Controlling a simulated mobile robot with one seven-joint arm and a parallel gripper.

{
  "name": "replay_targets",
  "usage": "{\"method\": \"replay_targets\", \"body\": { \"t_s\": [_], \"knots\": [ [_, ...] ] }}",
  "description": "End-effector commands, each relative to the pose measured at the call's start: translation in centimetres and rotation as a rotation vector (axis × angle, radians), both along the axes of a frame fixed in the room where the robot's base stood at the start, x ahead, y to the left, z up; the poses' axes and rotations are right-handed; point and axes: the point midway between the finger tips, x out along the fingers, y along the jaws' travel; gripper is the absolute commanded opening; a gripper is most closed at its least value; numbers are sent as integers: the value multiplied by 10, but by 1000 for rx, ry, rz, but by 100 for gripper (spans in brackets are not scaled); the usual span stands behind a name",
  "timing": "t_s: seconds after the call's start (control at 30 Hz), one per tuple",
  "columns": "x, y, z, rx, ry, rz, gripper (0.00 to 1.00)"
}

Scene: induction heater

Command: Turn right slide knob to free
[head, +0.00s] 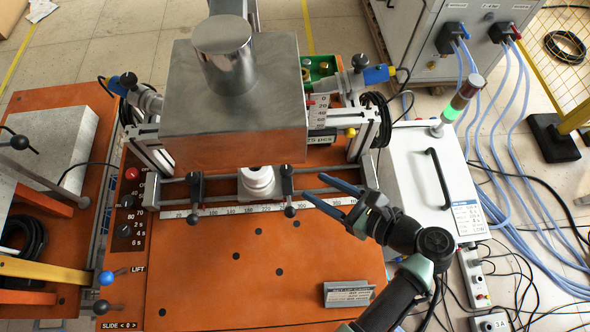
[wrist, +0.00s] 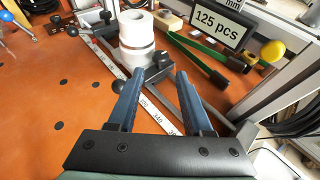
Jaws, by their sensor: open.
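The right slide knob (head: 289,190) is a black lever with a ball at its near end, on the rail just right of the white ceramic column (head: 258,183). In the wrist view, its ball (wrist: 117,87) shows by the left finger and its other end lies beyond the fingertips, next to the white column (wrist: 137,35). My gripper (head: 312,186) is open and empty, its blue fingers pointing left at the lever from a short way to its right. The fingers also show in the wrist view (wrist: 158,74). Part of the lever is hidden behind the left finger there.
A similar left slide knob (head: 195,193) sits farther left on the rail. A numbered scale (head: 240,208) runs along the rail's front. The large metal block (head: 235,95) stands behind.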

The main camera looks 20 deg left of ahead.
Motion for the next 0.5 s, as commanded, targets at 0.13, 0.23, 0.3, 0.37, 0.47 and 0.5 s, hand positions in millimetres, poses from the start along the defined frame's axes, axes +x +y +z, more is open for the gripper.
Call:
{"method": "replay_targets", "body": {
  "t_s": [0.13,0.23,0.3,0.37,0.47,0.5],
  "knots": [
    [10,28,-11,-1,1,5,50],
    [17,43,-18,-1,1,4,50],
    [20,51,-22,-1,0,2,50],
    [23,57,-25,-1,-1,2,50],
    [25,63,-28,-3,-2,1,50],
    [26,64,-28,-3,-3,2,50]
  ]
}}
